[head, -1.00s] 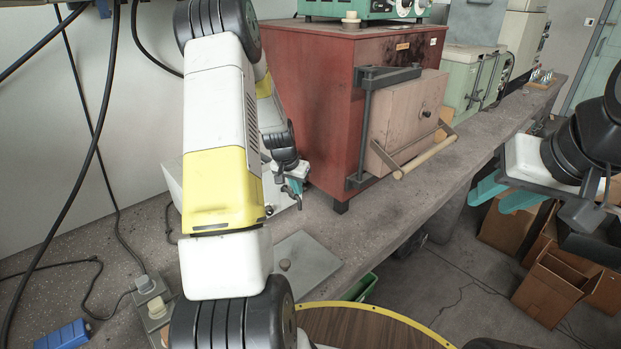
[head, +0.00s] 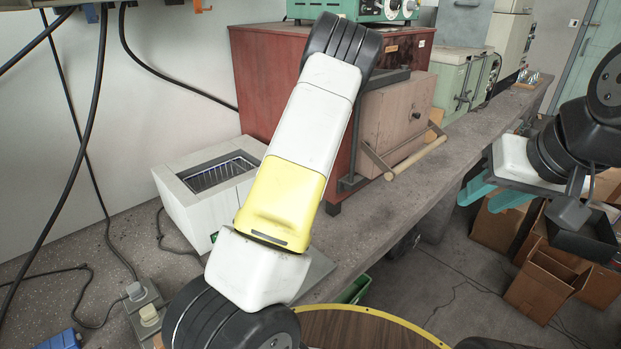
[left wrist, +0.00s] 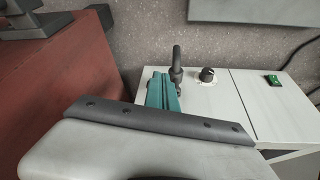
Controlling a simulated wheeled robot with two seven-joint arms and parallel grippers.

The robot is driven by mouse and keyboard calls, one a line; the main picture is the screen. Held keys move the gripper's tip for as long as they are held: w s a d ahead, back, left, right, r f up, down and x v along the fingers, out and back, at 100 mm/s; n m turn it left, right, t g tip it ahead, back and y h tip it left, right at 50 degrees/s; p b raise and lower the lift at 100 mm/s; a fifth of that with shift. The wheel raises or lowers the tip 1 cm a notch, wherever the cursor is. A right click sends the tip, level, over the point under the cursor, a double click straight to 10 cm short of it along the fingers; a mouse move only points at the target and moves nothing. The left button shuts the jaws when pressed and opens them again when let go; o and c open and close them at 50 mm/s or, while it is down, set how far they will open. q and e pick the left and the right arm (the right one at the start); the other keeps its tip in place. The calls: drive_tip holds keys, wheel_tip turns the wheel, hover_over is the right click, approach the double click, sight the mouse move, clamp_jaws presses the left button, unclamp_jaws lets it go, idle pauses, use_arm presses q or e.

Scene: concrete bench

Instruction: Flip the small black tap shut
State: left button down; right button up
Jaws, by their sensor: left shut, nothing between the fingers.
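The small black tap (left wrist: 177,66) stands at the edge of a pale grey box (left wrist: 210,98) in the left wrist view. Its dark handle points up in the picture. My left gripper (left wrist: 163,92) has its teal fingers shut and empty, just beside the tap on its left. I cannot tell whether they touch. In the head view my left arm hides the left gripper and the tap. The box (head: 190,208) shows there, left of my arm. My right gripper (head: 494,193) is open and empty at the right, away from the bench.
A red furnace (head: 262,85) with a pinkish door (head: 395,120) stands behind my left arm. The box has a wire basket (head: 220,172) in its opening. A black knob (left wrist: 207,75) and green switch (left wrist: 273,79) sit beside the tap. Cables hang at left.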

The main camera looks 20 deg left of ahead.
use_arm(q)
drive_tip(key=shift+a, duration=0.1)
drive_tip(key=shift+s+a, duration=0.25)
drive_tip(key=shift+a, duration=0.6)
drive_tip(key=shift+s, duration=0.1)
